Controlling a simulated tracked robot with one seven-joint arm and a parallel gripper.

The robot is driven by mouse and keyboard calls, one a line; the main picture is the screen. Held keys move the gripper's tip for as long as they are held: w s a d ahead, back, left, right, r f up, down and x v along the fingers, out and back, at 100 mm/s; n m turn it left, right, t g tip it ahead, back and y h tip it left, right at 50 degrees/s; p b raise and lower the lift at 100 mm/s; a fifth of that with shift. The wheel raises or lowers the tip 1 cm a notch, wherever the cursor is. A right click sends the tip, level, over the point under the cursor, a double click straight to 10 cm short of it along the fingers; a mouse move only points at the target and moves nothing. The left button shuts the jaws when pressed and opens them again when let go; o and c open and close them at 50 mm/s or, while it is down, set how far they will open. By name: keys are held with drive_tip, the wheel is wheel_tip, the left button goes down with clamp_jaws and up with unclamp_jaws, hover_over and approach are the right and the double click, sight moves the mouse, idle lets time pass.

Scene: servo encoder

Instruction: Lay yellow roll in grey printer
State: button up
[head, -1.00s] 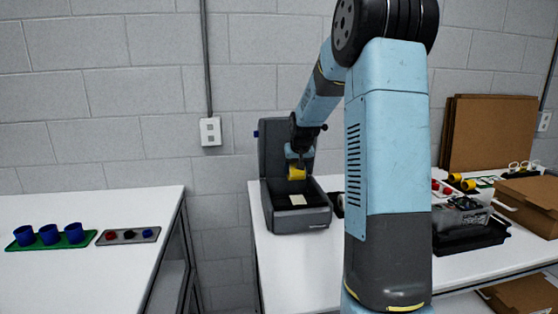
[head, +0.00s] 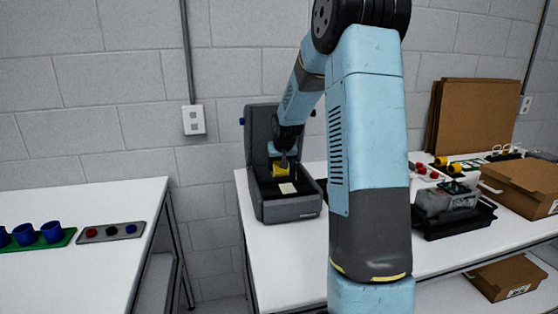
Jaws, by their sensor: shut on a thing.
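The grey printer (head: 292,209) stands on the white table with its lid raised at the back and its bay open. A pale patch lies inside the bay. My gripper (head: 282,163) is at the printer, in front of the raised lid and over the bay. It is shut on the yellow roll (head: 280,170), which is at the bay's back part. I cannot tell whether the roll touches the bay floor. The fingertips are small and partly hidden.
My arm hides part of the table right of the printer. A left table holds blue cups (head: 51,232) and a grey button panel (head: 110,233).

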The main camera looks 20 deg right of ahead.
drive_tip(key=shift+f, duration=3.2)
drive_tip(key=shift+s, duration=0.1)
drive_tip(key=o, duration=1.2)
drive_tip(key=shift+r, duration=0.1)
drive_tip(key=s+a+r, duration=0.3)
drive_tip(key=s+r, duration=0.4)
drive_tip(key=r, duration=0.1)
drive_tip(key=s+a+r, duration=0.4)
drive_tip(key=s+r, duration=0.2)
drive_tip(key=r, duration=0.3)
drive_tip(key=s+a+r, duration=0.1)
drive_tip(key=s+a, duration=0.2)
drive_tip(key=s, duration=0.6)
drive_tip(key=s+a+r+n, duration=0.1)
drive_tip(key=s+a+r, duration=0.1)
drive_tip(key=s, duration=0.7)
drive_tip(key=s+a+r+n+y, duration=0.1)
drive_tip(key=s+a, duration=0.3)
drive_tip(key=s, duration=0.6)
drive_tip(key=shift+a+r, duration=0.2)
drive_tip(key=shift+r, duration=0.25)
